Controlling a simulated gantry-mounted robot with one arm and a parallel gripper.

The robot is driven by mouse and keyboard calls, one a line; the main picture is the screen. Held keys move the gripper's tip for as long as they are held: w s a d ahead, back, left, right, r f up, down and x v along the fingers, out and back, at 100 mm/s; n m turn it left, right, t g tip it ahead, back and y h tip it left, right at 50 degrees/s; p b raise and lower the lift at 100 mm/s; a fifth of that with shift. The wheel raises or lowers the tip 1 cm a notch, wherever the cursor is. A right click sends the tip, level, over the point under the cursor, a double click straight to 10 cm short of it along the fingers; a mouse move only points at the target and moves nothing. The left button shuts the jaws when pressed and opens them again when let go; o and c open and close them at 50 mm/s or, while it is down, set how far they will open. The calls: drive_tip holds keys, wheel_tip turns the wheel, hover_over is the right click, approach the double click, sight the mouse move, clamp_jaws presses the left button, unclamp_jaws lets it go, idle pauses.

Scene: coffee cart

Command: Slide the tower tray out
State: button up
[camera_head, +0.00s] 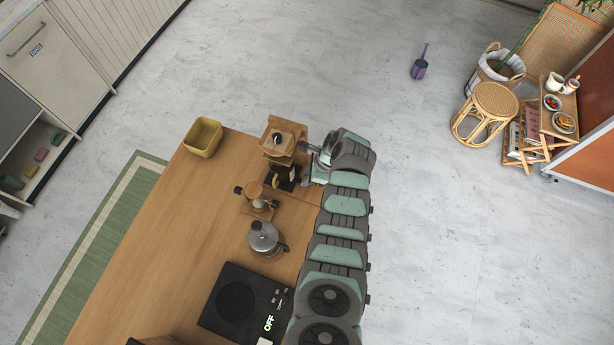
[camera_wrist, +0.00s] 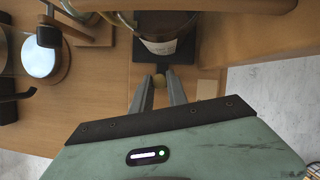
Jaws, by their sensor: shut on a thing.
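The wooden tower (camera_head: 281,138) stands near the far right corner of the table in the head view. Its dark tray (camera_wrist: 143,57) lies low at the tower's foot in the wrist view, with a glass vessel (camera_wrist: 166,46) bearing a white label on it. My gripper (camera_wrist: 160,85) is shut on this knob, one finger on each side. In the head view my arm hides the fingertips. How far out the tray sits is hard to tell.
A wooden stand (camera_head: 257,200), a metal kettle (camera_head: 264,238) and a black hot plate (camera_head: 238,300) line the table toward the near side. A yellow bin (camera_head: 203,137) sits at the far left corner. The table's left half is clear.

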clamp_jaws()
idle(0.8)
drive_tip(key=shift+d, duration=0.1)
drive_tip(key=s+d, duration=0.1)
drive_tip(key=d, duration=0.2)
drive_tip(key=s+d, duration=0.1)
drive_tip(key=d, duration=0.3)
drive_tip(key=s+d, duration=0.2)
drive_tip(key=d, duration=0.1)
drive_tip(key=shift+d, duration=0.15)
drive_tip(key=shift+o, duration=2.4)
unclamp_jaws()
drive_tip(key=shift+s+d, duration=0.1)
drive_tip(key=shift+d, duration=0.1)
drive_tip(key=shift+o, duration=0.8)
drive_tip(key=shift+a, duration=0.1)
drive_tip(key=shift+r, duration=0.15)
